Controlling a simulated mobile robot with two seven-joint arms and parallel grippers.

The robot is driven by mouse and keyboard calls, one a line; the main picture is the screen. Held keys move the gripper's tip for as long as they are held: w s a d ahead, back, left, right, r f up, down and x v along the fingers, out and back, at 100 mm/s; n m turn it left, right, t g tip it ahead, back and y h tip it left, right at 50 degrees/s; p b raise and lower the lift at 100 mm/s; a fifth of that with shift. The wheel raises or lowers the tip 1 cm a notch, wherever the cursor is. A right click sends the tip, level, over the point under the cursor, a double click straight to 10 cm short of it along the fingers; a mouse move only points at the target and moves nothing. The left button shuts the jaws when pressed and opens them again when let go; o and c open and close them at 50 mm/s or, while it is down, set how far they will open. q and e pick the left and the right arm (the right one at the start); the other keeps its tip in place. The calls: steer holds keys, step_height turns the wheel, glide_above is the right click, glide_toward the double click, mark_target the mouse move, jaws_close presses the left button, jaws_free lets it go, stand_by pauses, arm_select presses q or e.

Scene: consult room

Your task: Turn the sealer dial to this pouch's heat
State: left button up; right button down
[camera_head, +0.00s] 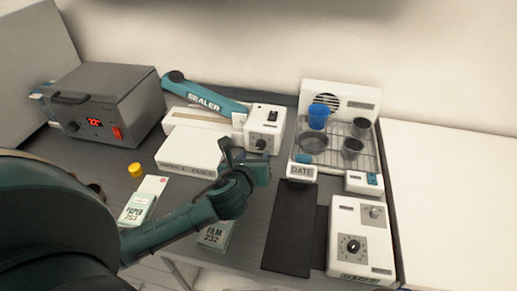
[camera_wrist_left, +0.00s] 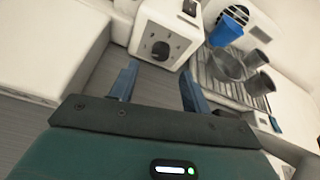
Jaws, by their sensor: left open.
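The sealer (camera_head: 205,97) has a raised teal arm lettered SEALER and a white control box (camera_head: 265,128) at its right end. The box's dark round dial (camera_head: 261,144) is on its front face and also shows in the left wrist view (camera_wrist_left: 161,49). My left gripper (camera_head: 246,160) is open and empty, just in front of the dial; in the wrist view its two fingers lie below the dial, apart from it. A pouch lettered FILM 232 (camera_head: 214,238) lies partly hidden under my arm. Another pouch, marked 253 (camera_head: 143,203), lies to the left. My right gripper is out of view.
A grey machine (camera_head: 125,95) with a red display stands left. A wire rack (camera_head: 338,135) with a blue cup (camera_head: 318,116) and metal cups is right of the sealer. A second white box with a dial (camera_head: 372,262) stands front right, beside a dark mat (camera_head: 288,235).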

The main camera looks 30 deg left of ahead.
mark_target(260, 147)
arm_select(q)
steer(key=x, duration=0.5)
steer(key=shift+w, duration=0.1)
steer(key=shift+c, duration=0.6)
steer(key=c, duration=0.9)
steer(key=m+y, duration=0.2)
steer(key=m, duration=0.1)
steer(key=shift+w+d, duration=0.1)
steer(key=m+y, duration=0.1)
steer(key=m, duration=0.1)
steer(key=m+y, duration=0.2)
steer(key=shift+d+f, duration=0.1)
steer(key=shift+f, duration=0.1)
steer(key=shift+m, duration=0.3)
